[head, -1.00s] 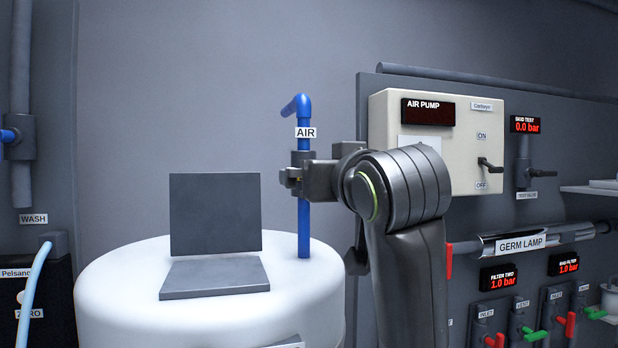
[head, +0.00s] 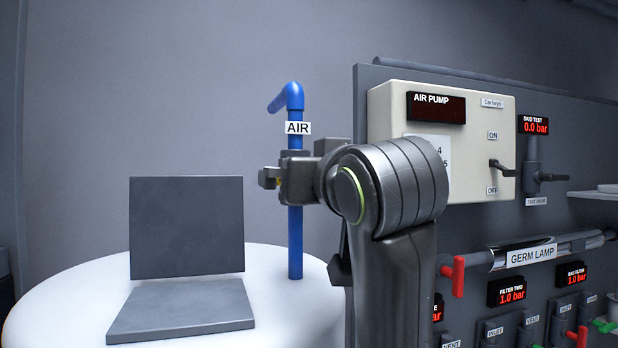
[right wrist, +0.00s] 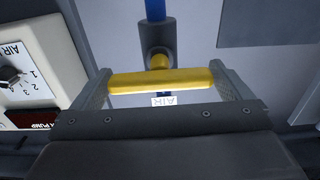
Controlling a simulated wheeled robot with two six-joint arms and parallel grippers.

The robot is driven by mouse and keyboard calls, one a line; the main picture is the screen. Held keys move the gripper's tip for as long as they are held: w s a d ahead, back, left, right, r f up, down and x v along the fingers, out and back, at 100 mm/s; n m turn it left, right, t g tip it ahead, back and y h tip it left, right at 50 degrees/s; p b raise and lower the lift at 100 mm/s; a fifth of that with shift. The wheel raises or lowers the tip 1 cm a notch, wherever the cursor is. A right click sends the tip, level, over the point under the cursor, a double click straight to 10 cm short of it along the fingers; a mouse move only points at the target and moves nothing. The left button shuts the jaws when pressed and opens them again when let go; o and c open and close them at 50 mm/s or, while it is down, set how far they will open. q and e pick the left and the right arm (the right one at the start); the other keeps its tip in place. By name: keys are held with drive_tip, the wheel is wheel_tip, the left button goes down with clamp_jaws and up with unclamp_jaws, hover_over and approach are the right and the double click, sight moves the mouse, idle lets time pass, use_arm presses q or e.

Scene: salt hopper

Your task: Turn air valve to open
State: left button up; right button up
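The blue air pipe (head: 295,240) rises from the white tank, with an AIR label (head: 298,128) near its top. My right gripper (head: 270,178) is at the valve on this pipe, below the label, and mostly hides it in the head view. In the right wrist view, the yellow valve handle (right wrist: 160,81) lies crosswise between my two fingers, with a finger against each end. The grey valve body (right wrist: 156,36) is just beyond it. The gripper appears shut on the handle. My left gripper is not in view.
A grey laptop-like panel (head: 187,228) stands on the white tank (head: 60,300) left of the pipe. The AIR PUMP box (head: 385,115) is right of my arm. The GERM LAMP tube (head: 480,258) and several small valves are lower right.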

drive_tip(key=c, duration=0.6)
drive_tip(key=shift+f+n+b, duration=0.2)
drive_tip(key=shift+n+b, duration=1.45)
drive_tip(key=shift+n, duration=0.15)
drive_tip(key=n+b, duration=0.4)
drive_tip(key=n, duration=0.1)
drive_tip(key=n+b, duration=0.3)
drive_tip(key=n, duration=0.2)
drive_tip(key=shift+b, duration=0.35)
drive_tip(key=n+b, duration=0.1)
drive_tip(key=n, duration=0.1)
drive_tip(key=shift+n+b, duration=0.3)
drive_tip(key=shift+r+n, duration=0.15)
drive_tip(key=shift+n, duration=0.45)
drive_tip(key=shift+b, duration=0.3)
drive_tip(key=o, duration=0.7)
drive_tip(key=shift+w+a, duration=0.1)
drive_tip(key=shift+w, duration=0.1)
